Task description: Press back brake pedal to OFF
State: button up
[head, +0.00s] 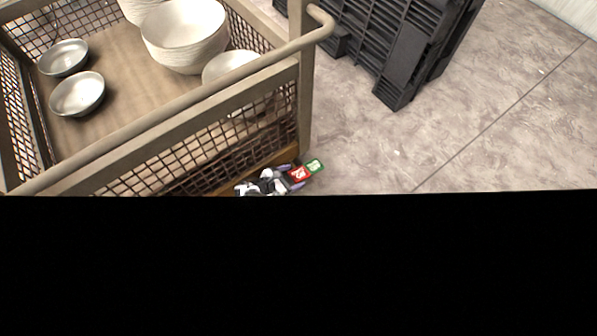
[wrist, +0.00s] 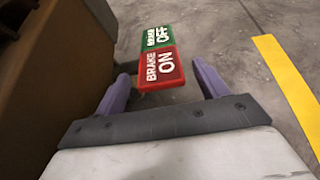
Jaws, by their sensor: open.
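The brake pedal shows in the wrist view as a green OFF plate (wrist: 157,38) and a red ON plate (wrist: 161,69), the green one farther from me. In the head view the red plate (head: 298,174) and green plate (head: 314,166) stick out low at the cart's corner. My gripper (wrist: 165,80) is open, with purple fingers on either side of the red plate. Its fingertips also show in the head view (head: 291,176). The red plate lies between or just above the fingers; I cannot tell whether they touch it.
A mesh-sided cart (head: 225,115) holds stacked white bowls (head: 186,38) and small metal bowls (head: 77,94). Its brown side (wrist: 60,80) is close on the left in the wrist view. Black crates (head: 400,50) stand behind. Floor to the right is clear, with a yellow stripe (wrist: 290,85).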

jog(key=p+v, duration=0.3)
jog(key=v, duration=0.6)
jog(key=shift+s+a+r, duration=0.15)
jog(key=shift+s+a, duration=0.05)
jog(key=shift+a, duration=0.05)
